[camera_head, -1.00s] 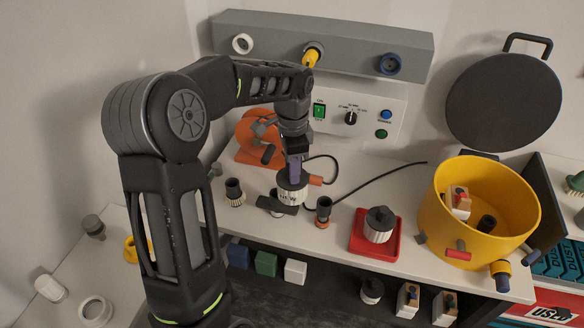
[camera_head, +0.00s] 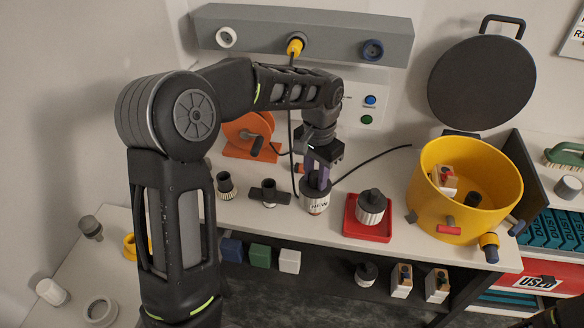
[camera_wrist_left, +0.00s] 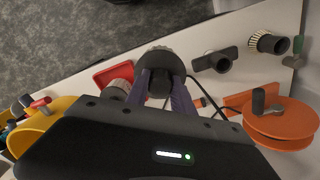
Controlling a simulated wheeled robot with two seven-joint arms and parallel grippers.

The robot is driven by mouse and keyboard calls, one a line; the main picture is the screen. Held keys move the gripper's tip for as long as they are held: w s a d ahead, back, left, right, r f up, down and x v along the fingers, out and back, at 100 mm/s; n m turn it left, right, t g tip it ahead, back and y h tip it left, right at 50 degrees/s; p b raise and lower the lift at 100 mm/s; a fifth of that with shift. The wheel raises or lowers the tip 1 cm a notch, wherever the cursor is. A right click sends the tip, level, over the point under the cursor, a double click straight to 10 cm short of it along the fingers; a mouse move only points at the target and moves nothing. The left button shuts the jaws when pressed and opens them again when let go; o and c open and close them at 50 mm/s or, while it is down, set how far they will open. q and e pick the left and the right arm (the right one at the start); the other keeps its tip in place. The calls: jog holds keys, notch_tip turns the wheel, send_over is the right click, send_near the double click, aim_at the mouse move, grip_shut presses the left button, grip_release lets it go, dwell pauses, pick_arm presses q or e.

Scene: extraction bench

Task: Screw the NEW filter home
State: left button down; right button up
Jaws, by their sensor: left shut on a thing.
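My left gripper (camera_head: 318,170) points down and is shut on the dark top of the white filter marked NEW (camera_head: 316,196). In the left wrist view the filter's dark top (camera_wrist_left: 160,59) is between the fingers. The filter is upright over the bench, in front of the spot where a small dark and orange fitting showed earlier. That fitting is now hidden, so I cannot tell whether the filter touches it. A dark fitting with a crossbar (camera_head: 268,193) stands just left of the filter.
A red tray (camera_head: 350,228) holding another dark-topped filter (camera_head: 371,206) is close on the right. A yellow drum (camera_head: 450,215) stands further right, its lid (camera_head: 482,85) behind it. An orange reel (camera_head: 240,130) is behind left. A black cable crosses the bench.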

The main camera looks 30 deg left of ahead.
pick_arm(q)
jog(key=d+f+n+b, duration=0.2)
jog(key=d+f+b, duration=0.1)
jog(key=d, duration=0.3)
jog(key=shift+w+f+n, duration=0.3)
jog(key=shift+w+n, duration=0.05)
jog(key=shift+n, duration=0.05)
pick_arm(e)
notch_tip(320, 180, down, 3)
jog(key=shift+w+a+r, duration=0.1)
jog(key=shift+w+r, duration=0.05)
jog(key=shift+c, duration=0.3)
